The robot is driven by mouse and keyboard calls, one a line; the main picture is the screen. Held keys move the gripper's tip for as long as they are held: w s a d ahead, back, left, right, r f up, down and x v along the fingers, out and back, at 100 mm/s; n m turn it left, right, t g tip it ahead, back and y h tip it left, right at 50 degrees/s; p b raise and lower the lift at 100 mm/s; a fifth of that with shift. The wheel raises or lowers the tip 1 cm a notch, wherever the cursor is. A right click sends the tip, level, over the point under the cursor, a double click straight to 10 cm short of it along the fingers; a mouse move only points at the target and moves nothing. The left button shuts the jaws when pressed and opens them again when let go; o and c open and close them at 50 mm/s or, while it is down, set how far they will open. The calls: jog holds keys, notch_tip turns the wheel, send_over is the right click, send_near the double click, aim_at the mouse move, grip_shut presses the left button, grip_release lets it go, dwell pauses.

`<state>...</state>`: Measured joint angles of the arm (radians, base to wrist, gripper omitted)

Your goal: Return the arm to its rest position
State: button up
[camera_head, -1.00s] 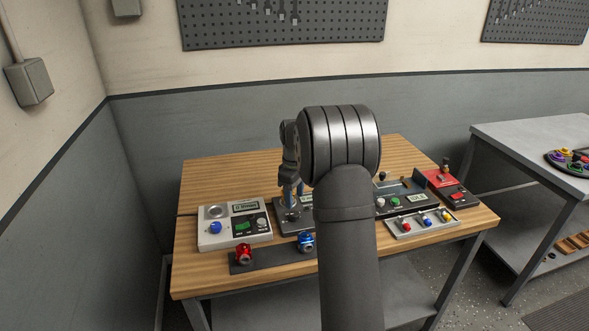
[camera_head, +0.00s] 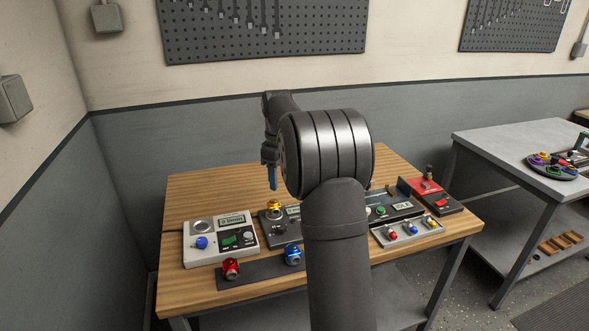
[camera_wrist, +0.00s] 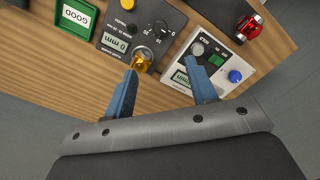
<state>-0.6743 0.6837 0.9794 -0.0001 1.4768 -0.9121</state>
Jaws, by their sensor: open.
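My gripper (camera_wrist: 160,85) is open and empty in the wrist view, its two blue fingers spread above the bench. In the head view my gripper (camera_head: 273,178) hangs above the wooden bench (camera_head: 205,185), mostly hidden behind my arm's large dark joint. A gold part (camera_head: 274,208) sits on the dark gauge device below it. The gold part also shows beside the left fingertip in the wrist view (camera_wrist: 143,60); the fingers do not hold it.
A white device with a blue knob (camera_head: 222,238) stands at the bench's left. A dark strip (camera_head: 262,270) holds a red and a blue part. A tray (camera_head: 408,232) and a red device (camera_head: 430,192) stand at right. A grey table (camera_head: 500,150) stands further right.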

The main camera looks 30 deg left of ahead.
aim_at(281, 226)
notch_tip(281, 226, down, 18)
jog(key=shift+r, duration=0.2)
dwell(0.5)
jog(key=shift+f, duration=0.2)
jog(key=shift+r+m, duration=0.25)
jog(key=shift+m, duration=0.65)
jog(key=m, duration=1.1)
jog(key=shift+m, duration=2.4)
